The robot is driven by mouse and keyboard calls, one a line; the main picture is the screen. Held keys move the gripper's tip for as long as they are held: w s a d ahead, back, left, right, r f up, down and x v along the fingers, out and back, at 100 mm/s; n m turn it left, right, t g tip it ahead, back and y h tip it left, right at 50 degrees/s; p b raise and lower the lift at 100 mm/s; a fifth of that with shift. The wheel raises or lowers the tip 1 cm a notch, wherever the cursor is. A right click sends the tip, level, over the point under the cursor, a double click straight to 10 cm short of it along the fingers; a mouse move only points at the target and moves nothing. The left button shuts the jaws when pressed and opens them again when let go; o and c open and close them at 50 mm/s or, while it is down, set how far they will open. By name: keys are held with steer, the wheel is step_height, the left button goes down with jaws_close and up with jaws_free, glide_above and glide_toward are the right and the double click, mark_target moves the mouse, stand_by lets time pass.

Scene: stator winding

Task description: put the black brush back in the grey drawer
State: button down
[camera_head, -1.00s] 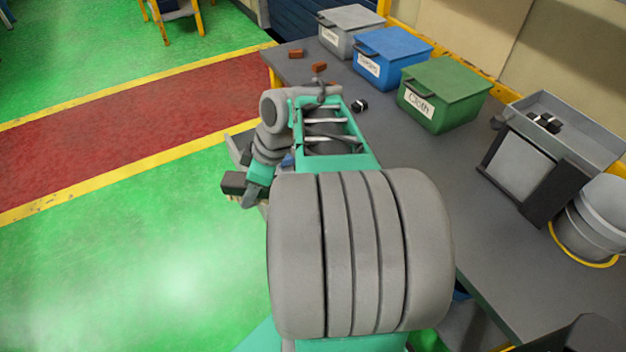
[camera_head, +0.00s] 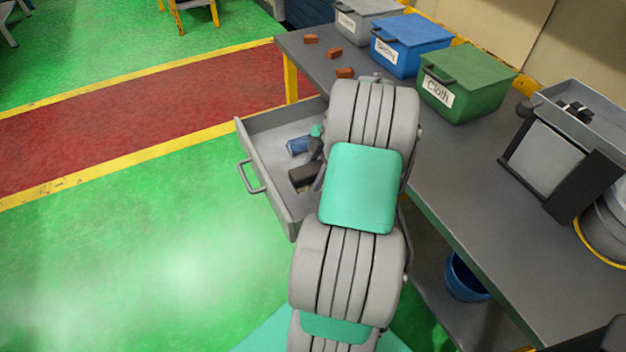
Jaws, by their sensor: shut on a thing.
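The grey drawer (camera_head: 262,165) stands pulled out from the left side of the bench, its handle facing left. My gripper (camera_head: 316,158) is over the drawer, mostly hidden behind my arm. It is shut on the black brush (camera_head: 303,177), of which a dark blocky part shows at the drawer's right side. I cannot tell whether the brush touches the drawer floor. A blue object (camera_head: 298,145) lies in the drawer just behind the brush.
The bench (camera_head: 440,190) carries grey (camera_head: 365,22), blue (camera_head: 408,50) and green (camera_head: 468,88) lidded bins, several reddish blocks (camera_head: 335,53), and a grey tray (camera_head: 600,120) on a stand. A blue bucket (camera_head: 466,280) stands below. The floor left of the drawer is clear.

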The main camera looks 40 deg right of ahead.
mark_target(313, 181)
steer(key=f, duration=0.3)
steer(key=w+f, duration=0.1)
steer(key=shift+d+f, duration=0.15)
steer(key=shift+d, duration=0.2)
steer(key=shift+f, duration=0.2)
steer(key=c, duration=0.7)
jaws_free()
steer(key=shift+r, duration=0.1)
